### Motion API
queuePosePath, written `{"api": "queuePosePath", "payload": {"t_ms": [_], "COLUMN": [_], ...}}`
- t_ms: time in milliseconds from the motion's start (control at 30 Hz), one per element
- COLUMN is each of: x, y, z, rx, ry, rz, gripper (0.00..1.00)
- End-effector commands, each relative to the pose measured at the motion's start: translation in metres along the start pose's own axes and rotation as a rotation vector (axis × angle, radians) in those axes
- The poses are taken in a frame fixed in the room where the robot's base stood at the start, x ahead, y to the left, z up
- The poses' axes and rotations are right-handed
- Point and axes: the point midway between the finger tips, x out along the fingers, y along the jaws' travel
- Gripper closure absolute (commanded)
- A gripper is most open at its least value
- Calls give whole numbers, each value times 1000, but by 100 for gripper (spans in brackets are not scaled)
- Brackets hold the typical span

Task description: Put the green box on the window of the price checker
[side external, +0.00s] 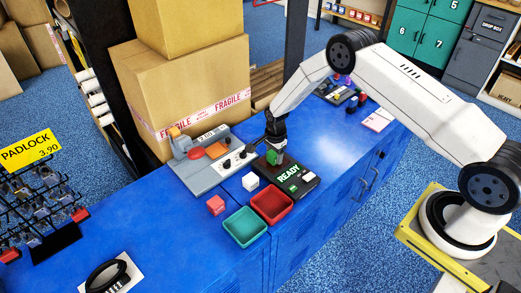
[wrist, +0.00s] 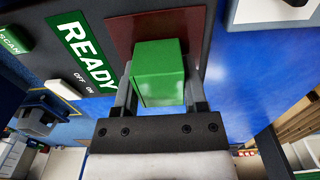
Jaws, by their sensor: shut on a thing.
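The green box (wrist: 160,72) is held between the two fingers of my gripper (wrist: 158,88) in the wrist view. In the side view the green box (side external: 272,158) is small and partly covered by my gripper (side external: 276,150), which points down at the price checker. The price checker (side external: 306,184) is a dark slab with a green READY display, also in the wrist view (wrist: 55,12). Its dark red window (wrist: 125,35) lies behind the box and is partly hidden by it. I cannot tell whether the box touches the window.
A white cube (side external: 250,181) sits left of the price checker. A red tray (side external: 288,208), a teal tray (side external: 262,232) and a red cube (side external: 215,204) are in front. A grey scale-like device (side external: 190,178) and large cartons (side external: 185,85) stand behind.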

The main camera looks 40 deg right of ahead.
Motion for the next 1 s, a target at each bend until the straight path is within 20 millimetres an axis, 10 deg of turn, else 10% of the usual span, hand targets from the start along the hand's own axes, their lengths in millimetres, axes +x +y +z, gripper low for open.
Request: {"api": "queuePosePath", "payload": {"t_ms": [200, 233, 333, 1000], "x": [3, 3, 3, -14], "y": [0, 0, 0, -1], "z": [0, 0, 0, 0], "rx": [0, 0, 0, 0], "ry": [0, 0, 0, 0], "rz": [-1, -1, -1, -2], "gripper": [100, 38, 10, 10]}}
